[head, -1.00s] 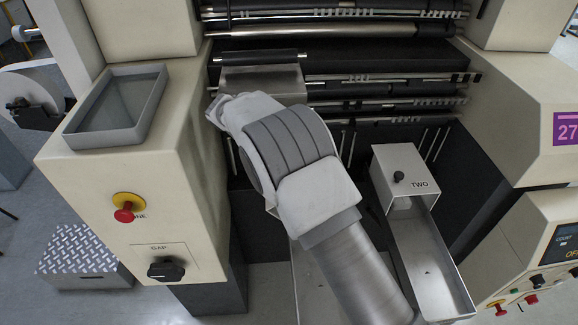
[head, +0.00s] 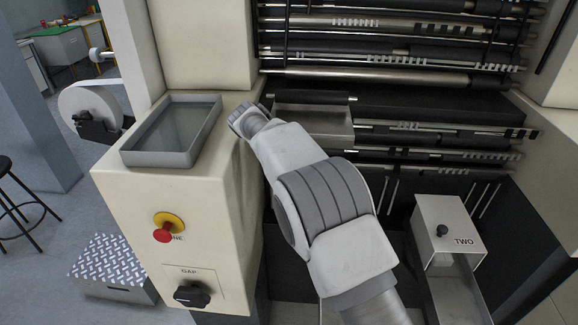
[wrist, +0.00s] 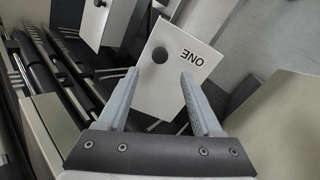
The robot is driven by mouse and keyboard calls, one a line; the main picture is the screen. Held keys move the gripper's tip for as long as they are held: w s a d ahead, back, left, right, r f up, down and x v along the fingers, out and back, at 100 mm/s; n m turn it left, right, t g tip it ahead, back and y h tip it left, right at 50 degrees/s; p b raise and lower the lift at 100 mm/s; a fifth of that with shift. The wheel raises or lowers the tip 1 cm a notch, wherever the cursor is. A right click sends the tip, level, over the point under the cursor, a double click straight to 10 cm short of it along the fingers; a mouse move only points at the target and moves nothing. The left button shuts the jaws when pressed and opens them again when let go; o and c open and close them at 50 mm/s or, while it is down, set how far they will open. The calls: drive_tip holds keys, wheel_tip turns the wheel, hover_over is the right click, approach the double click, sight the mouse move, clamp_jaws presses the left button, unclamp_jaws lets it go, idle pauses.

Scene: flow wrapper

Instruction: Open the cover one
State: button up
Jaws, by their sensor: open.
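Cover one (wrist: 177,88) shows in the wrist view as a pale flat panel with a dark round knob (wrist: 160,55) and the word ONE upside down. It looks lowered, not raised. My gripper (wrist: 159,73) is open, with one finger to each side of the panel's middle. The knob appears ahead of the fingertips, between their lines, with nothing held. I cannot tell the gap in depth.
Cover two (head: 452,226), with its own knob and the word TWO, stands at the right above an open metal chute (head: 462,292). A cream cabinet with a red button (head: 163,233) and a grey tray (head: 143,159) stands left of my arm. Rollers (head: 390,78) run behind.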

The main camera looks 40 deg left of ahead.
drive_tip(key=p+v, duration=0.2)
drive_tip(key=v, duration=0.7)
drive_tip(key=shift+a+r, duration=0.1)
drive_tip(key=shift+a, duration=0.05)
